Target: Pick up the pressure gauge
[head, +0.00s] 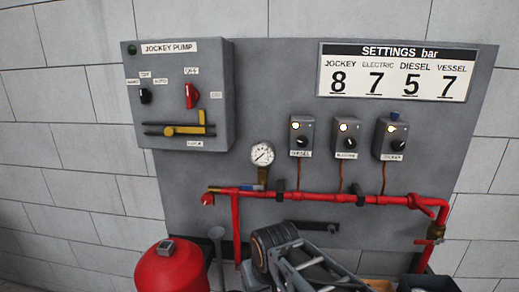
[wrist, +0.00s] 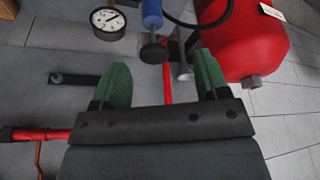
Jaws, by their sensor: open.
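In the head view a round white-faced pressure gauge (head: 262,154) stands upright on a brass fitting above the red pipe, in front of the grey panel. In the wrist view a white-dial gauge (wrist: 108,21) with a black rim is at the top left, beyond the fingers; it seems to be a different gauge, lower than the pipe. My gripper (wrist: 160,72) shows two green fingers spread apart with nothing held between them. In the head view my dark arm is at the bottom centre, and I cannot make out the fingertips there.
A red vessel (head: 172,268) stands at the lower left and also shows in the wrist view (wrist: 240,42). The red pipe (head: 330,198) crosses the panel. A blue cylinder (wrist: 152,14) and a black knob (wrist: 154,51) lie near the wrist-view gauge. A black bracket (wrist: 75,79) sits left of the fingers.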

